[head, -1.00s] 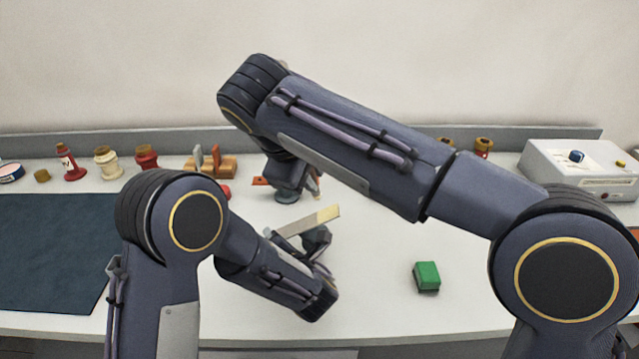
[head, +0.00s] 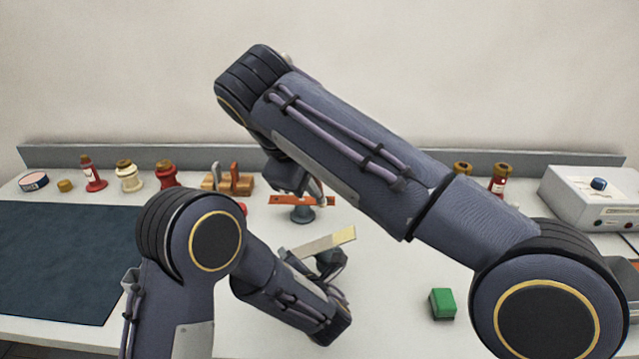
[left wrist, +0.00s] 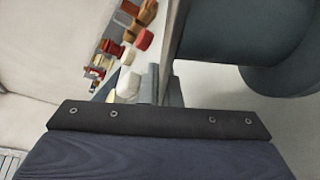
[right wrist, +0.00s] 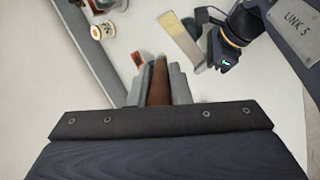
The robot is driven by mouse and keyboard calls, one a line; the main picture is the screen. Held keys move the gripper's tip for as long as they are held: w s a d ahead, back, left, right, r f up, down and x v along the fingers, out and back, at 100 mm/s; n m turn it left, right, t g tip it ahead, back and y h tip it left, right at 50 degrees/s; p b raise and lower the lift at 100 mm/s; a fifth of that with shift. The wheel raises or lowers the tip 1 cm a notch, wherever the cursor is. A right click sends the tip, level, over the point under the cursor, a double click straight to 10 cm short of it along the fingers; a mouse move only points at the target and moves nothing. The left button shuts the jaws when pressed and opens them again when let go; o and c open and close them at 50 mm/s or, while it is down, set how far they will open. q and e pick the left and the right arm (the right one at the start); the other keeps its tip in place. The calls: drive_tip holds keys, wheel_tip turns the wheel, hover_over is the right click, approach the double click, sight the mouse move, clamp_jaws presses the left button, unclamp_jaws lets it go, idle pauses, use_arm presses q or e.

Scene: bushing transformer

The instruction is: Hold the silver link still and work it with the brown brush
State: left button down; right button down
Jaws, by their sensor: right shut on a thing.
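The silver link (head: 315,245), a flat bar with a pale yellow end, is tilted at my left gripper (head: 328,262). My left gripper seems shut on it, though the fingertips are mostly hidden. The link also shows in the right wrist view (right wrist: 178,35), beside the left gripper's dark body. My right gripper (right wrist: 158,88) is shut on the brown brush (right wrist: 158,82), whose handle stands between the fingers. In the head view, my right gripper (head: 298,182) is behind the link and apart from it.
A wooden rack (head: 240,184), bottles and jars line the back. A green block (head: 442,303) sits right of my left gripper. A dark mat (head: 60,260) covers the left.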

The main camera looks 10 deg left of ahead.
idle(0.3)
use_arm(q)
drive_tip(key=c, duration=1.6)
unclamp_jaws()
drive_tip(key=shift+o, duration=0.2)
